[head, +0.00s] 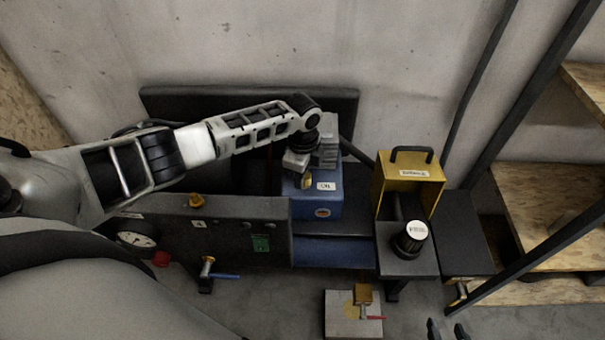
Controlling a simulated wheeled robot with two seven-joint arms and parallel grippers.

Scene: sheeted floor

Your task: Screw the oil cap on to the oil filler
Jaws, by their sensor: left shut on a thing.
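My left gripper (300,170) reaches in from the left and points down over the blue box (323,203), which has a white label. It is shut on the oil cap (306,182), a small yellowish piece that shows only in part beneath the fingers. The cap is at the top left of the blue box. The oil filler is hidden under the cap and gripper, so I cannot tell whether they touch. Two dark tips at the bottom edge look like my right gripper (447,330); they are apart, with nothing visible between them.
A yellow housing (409,178) with a black handle stands right of the blue box, with a white-topped black knob (416,230) before it. A dark panel (235,208) with a gauge (137,241) is at left. A blue-handled valve (208,268) and a red-handled valve (364,300) sit low in front.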

